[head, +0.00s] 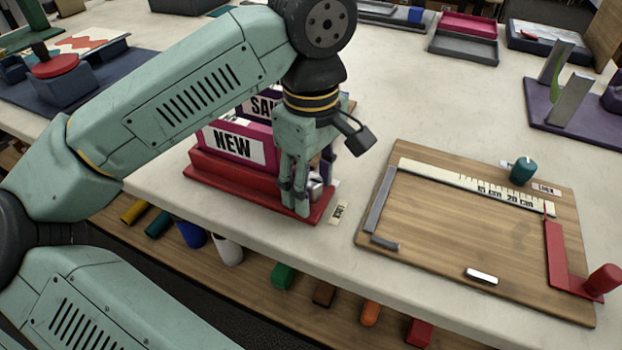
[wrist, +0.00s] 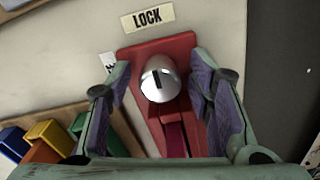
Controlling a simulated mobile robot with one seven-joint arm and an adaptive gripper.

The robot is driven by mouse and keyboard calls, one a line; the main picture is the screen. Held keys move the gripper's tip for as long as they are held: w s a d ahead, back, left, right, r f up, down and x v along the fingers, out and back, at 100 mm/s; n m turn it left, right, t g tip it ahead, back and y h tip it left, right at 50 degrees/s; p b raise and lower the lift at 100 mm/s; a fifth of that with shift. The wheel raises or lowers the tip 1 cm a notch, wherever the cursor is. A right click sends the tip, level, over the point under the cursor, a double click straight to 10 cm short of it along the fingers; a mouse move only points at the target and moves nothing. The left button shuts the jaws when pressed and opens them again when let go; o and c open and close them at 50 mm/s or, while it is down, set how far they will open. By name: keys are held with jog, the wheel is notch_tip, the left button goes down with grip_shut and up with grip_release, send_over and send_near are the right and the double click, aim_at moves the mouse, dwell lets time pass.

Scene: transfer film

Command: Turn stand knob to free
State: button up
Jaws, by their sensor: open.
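The silver stand knob (wrist: 160,88) sits on the end of the red stand base (wrist: 176,47) in the wrist view. Its dark line runs roughly toward the LOCK label (wrist: 147,18) above it. In the head view the knob (head: 316,190) shows partly behind my gripper (head: 294,200). My gripper (wrist: 161,82) is open, with one finger on each side of the knob. Small gaps show between the fingers and the knob. A second label (wrist: 107,61) is mostly hidden by the left finger.
The stand holds upright signs, one reading NEW (head: 232,143). A wooden board (head: 460,245) with a ruler, red piece and teal knob lies to the right. Colored blocks sit on a shelf below the table edge.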

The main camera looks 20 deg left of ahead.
jog(key=shift+c, duration=0.3)
grip_shut()
